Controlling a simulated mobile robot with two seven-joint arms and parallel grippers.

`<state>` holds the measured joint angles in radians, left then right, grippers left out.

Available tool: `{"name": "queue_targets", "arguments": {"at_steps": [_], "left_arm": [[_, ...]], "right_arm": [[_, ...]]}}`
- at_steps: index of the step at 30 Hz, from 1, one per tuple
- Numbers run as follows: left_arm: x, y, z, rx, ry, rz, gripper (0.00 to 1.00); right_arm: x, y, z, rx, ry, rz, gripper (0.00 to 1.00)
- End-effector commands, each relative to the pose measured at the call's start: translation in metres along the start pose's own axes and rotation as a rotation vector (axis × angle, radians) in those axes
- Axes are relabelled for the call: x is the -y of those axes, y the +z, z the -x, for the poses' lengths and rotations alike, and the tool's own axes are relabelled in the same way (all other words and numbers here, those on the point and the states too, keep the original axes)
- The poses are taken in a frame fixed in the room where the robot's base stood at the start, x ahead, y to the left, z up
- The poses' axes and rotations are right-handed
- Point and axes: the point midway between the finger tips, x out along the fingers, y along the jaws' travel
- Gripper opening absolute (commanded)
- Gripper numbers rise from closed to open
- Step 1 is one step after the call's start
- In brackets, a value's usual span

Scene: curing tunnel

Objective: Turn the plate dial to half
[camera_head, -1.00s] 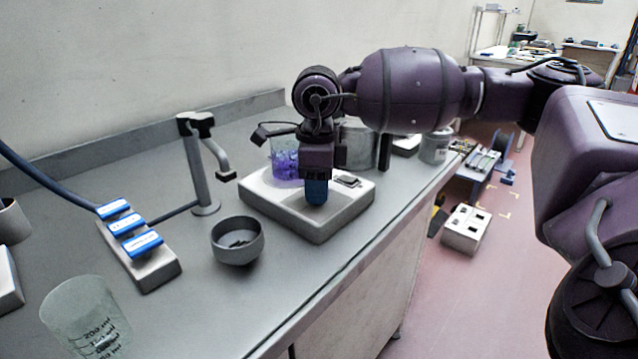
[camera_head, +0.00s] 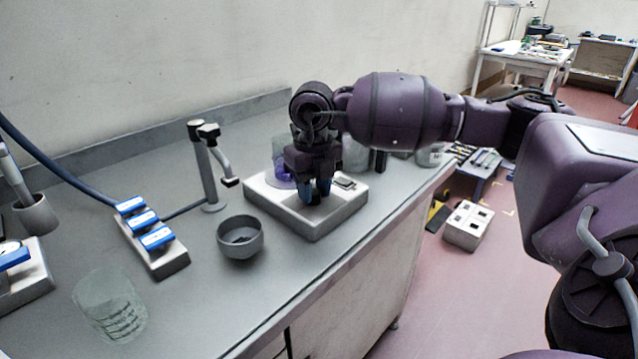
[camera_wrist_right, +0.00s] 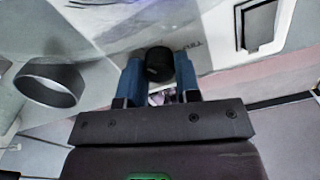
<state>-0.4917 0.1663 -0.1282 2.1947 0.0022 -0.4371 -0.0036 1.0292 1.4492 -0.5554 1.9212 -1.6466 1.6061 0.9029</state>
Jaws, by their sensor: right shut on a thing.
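The hot plate (camera_head: 347,207) is a pale, low block on the grey bench. A beaker with purple contents (camera_head: 279,172) stands on its left rear part, partly hidden by my right arm. My right gripper (camera_head: 315,191) points down at the plate's front side. In the right wrist view the plate dial (camera_wrist_right: 160,62) is a round black knob between the blue fingertips of my right gripper (camera_wrist_right: 160,76), which is shut on it. The word "FULL" is printed beside the dial. The dial's pointer cannot be made out. My left gripper is not in view.
A grey bowl (camera_head: 240,240) stands left of the plate and also shows in the wrist view (camera_wrist_right: 48,84). A tap post (camera_head: 207,170), a block with blue valve handles (camera_head: 150,240) and a clear beaker (camera_head: 110,308) lie further left. The bench's front edge is close to the plate.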

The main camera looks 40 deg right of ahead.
Motion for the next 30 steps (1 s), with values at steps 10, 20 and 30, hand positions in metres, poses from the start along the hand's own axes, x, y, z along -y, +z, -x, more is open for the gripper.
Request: {"name": "queue_targets", "arguments": {"at_steps": [10, 20, 30], "left_arm": [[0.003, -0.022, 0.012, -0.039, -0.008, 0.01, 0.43], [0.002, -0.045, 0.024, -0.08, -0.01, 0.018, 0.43], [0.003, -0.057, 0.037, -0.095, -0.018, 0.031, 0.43]], "right_arm": [[0.0, 0.0, 0.008, 0.009, 0.005, -0.33, 0.07], [0.0, 0.0, 0.009, 0.009, 0.006, -0.64, 0.07], [0.0, 0.0, 0.006, 0.006, 0.005, -0.894, 0.07]]}}
